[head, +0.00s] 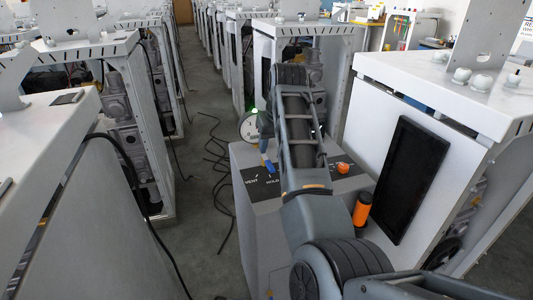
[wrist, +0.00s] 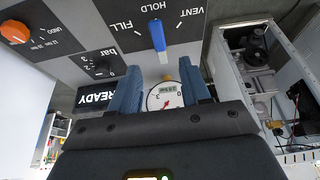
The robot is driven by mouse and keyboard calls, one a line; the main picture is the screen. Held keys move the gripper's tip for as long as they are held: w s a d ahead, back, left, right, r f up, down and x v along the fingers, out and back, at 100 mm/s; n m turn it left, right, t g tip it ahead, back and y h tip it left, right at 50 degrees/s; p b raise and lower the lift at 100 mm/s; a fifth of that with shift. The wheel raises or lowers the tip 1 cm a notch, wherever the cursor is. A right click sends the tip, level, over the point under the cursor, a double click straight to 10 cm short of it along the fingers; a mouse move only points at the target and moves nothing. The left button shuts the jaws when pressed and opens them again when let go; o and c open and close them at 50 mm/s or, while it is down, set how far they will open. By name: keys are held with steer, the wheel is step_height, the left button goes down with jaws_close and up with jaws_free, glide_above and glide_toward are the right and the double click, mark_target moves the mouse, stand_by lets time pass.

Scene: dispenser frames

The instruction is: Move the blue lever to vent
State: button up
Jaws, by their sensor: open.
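The blue lever (wrist: 158,38) sits on a dark panel strip (wrist: 205,22) in the wrist view. Its free end points at the HOLD mark, between FILL and VENT. The VENT label (wrist: 185,18) is to the right of the lever there. My gripper (wrist: 160,72) is open and empty, its two blue-grey fingers apart, with the lever just beyond the fingertips and not between them. In the head view the blue lever (head: 267,163) shows left of my arm, above the VENT (head: 251,181) and HOLD labels. My arm mostly hides the gripper there.
A round gauge (wrist: 164,95) shows between my fingers. An orange knob (wrist: 14,32) and a small black knob (wrist: 102,68) marked bar are on the same unit. In the head view, an orange cylinder (head: 362,208) and a white cabinet (head: 430,95) stand right of my arm. Cables lie on the floor.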

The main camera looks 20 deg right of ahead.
mark_target(269, 162)
steer(key=x, duration=0.7)
steer(key=shift+w+f, duration=0.1)
steer(key=shift+f, duration=0.1)
jaws_close()
stand_by(0.5)
